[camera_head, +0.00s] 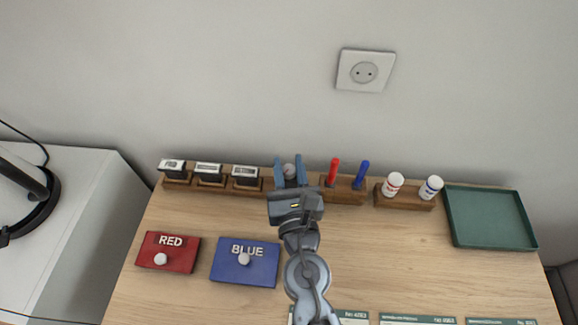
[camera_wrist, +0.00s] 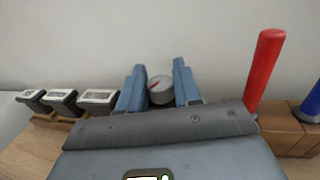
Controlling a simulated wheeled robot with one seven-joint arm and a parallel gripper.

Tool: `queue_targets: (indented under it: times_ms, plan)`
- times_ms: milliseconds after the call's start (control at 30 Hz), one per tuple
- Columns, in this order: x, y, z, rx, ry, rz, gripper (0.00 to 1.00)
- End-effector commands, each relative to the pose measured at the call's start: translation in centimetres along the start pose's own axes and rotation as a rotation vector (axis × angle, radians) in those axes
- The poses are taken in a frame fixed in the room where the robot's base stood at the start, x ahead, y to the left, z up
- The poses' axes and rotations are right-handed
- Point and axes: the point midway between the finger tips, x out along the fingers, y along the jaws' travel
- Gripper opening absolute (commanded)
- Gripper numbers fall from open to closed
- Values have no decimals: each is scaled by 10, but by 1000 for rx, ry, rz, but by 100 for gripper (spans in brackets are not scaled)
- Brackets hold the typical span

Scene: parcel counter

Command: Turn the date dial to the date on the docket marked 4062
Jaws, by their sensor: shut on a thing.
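The date dial is a small grey round knob (camera_wrist: 161,90) with a red mark on its top, and it also shows in the head view (camera_head: 289,171) at the back of the counter. My gripper (camera_head: 290,170) is at the dial, with one blue finger on each side; in the wrist view the fingers (camera_wrist: 160,88) stand left and right of the knob, shut on it. The docket marked 4062 (camera_head: 345,315) lies at the front edge, partly hidden by my arm. Its date cannot be read. The dial's base and date scale are hidden behind my gripper.
Several stamps (camera_head: 208,172) stand in wooden holders left of the dial. A red pen (camera_head: 333,171) and a blue pen (camera_head: 361,174) stand close on the right, then two white bottles (camera_head: 393,183) and a green tray (camera_head: 490,218). Red (camera_head: 168,252) and blue (camera_head: 245,262) boxes lie front left.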

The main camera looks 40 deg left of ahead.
Motion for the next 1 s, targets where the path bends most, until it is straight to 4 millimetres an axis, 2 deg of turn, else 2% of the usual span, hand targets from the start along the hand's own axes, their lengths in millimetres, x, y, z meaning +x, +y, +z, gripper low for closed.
queue_targets:
  times_ms: [700,733,933,1000]
  plan:
    - [0,0,0,0,0,-6,3]
    - [0,0,0,0,0,-6,34]
    - [0,0,0,0,0,-6,53]
    - [0,0,0,0,0,-6,53]
